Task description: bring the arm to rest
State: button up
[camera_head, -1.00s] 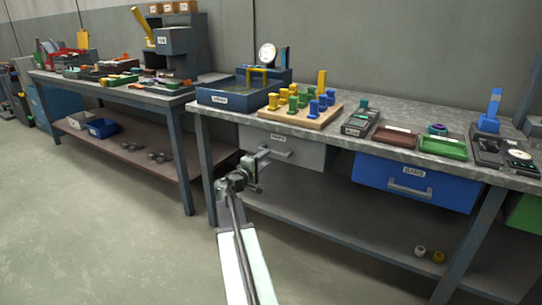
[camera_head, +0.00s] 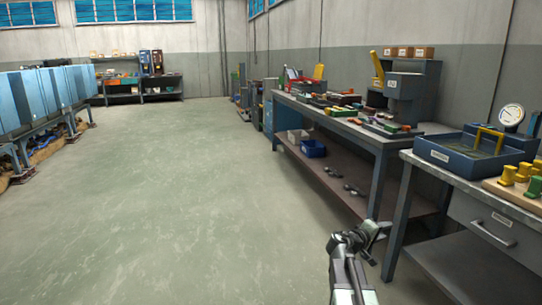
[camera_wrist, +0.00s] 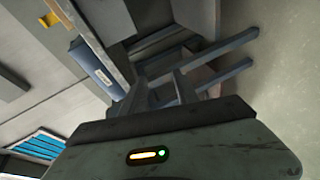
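My arm reaches up from the bottom edge of the head view, right of centre, with its links bent. My gripper (camera_head: 378,232) is at its upper end, in open air in front of the workbench with the grey drawer. Nothing shows held in it, but its fingers are too small to tell open from shut.
The near bench carries a blue tray (camera_head: 446,155) with a yellow handle; its grey drawer (camera_head: 492,222) is below. Another bench (camera_head: 347,130) stands behind it, with bins on its lower shelf. Blue cabinets (camera_head: 45,98) line the left. The floor (camera_head: 190,200) between is clear.

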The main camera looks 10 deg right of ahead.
jog(key=s+a+f+m+g+y+p, duration=0.1)
jog(key=a+f+y, duration=0.3)
jog(key=a, duration=0.6)
jog(key=s+a+f+y, duration=0.1)
jog(key=a+f+y, duration=0.1)
jog(key=a+f, duration=0.65)
jog(key=s+a+f+g+y, duration=0.2)
jog(key=s+a+y, duration=0.15)
jog(key=a, duration=0.35)
jog(key=s+a+f+m+g+y, duration=0.1)
jog(key=s+a+y, duration=0.1)
jog(key=s+a, duration=0.35)
jog(key=s+a+f+g+y, duration=0.2)
jog(key=a+y, duration=0.1)
jog(key=a, duration=0.5)
notch_tip(320, 180, up, 38)
jog(key=p, duration=3.8)
jog(key=shift+r, duration=0.25)
jog(key=shift+w, duration=0.1)
